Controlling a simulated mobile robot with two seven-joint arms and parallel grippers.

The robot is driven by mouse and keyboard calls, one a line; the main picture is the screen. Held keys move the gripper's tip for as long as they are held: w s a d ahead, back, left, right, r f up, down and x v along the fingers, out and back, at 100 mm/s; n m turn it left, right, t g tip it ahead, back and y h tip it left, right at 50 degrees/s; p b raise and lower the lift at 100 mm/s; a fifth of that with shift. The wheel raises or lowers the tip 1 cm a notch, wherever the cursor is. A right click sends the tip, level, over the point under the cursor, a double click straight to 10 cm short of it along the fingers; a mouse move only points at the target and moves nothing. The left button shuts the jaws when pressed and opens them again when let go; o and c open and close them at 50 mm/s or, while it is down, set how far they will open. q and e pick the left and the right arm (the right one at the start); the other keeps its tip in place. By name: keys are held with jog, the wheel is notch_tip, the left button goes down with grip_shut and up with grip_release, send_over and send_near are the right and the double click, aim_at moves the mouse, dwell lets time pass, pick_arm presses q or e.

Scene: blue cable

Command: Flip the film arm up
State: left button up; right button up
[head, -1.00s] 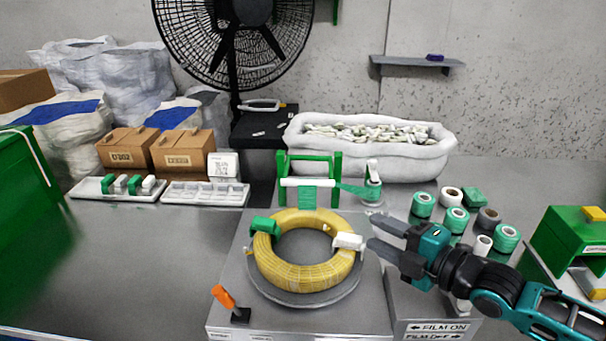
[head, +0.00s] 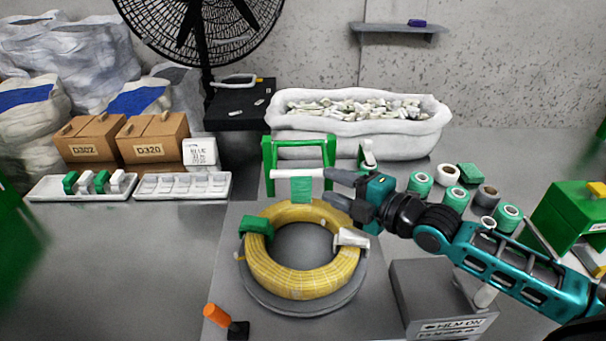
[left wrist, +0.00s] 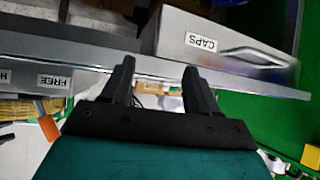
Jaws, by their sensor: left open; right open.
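A green frame (head: 300,143) stands behind the yellow cable coil (head: 290,275), with a white roller (head: 298,173) across it and a green film strip (head: 301,191) hanging down. Which part is the film arm I cannot tell for sure. My right gripper (head: 330,187) is open, its fingers pointing left at the right end of the roller; I cannot tell whether they touch it. My left gripper (left wrist: 158,68) is open and empty in the left wrist view, near a table edge, and is out of the head view.
A green clip (head: 257,228) and a white clip (head: 351,238) sit on the coil. An orange-handled lever (head: 217,315) is at front left. A grey box (head: 425,292) carries a film on label. Green and white rolls (head: 457,195) stand right of my right gripper.

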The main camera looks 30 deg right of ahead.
aim_at(307, 175)
jog(key=x, duration=0.8)
jog(key=shift+w+a+b, duration=0.1)
jog(key=shift+w+b, duration=0.1)
jog(key=shift+b, duration=0.15)
grip_shut()
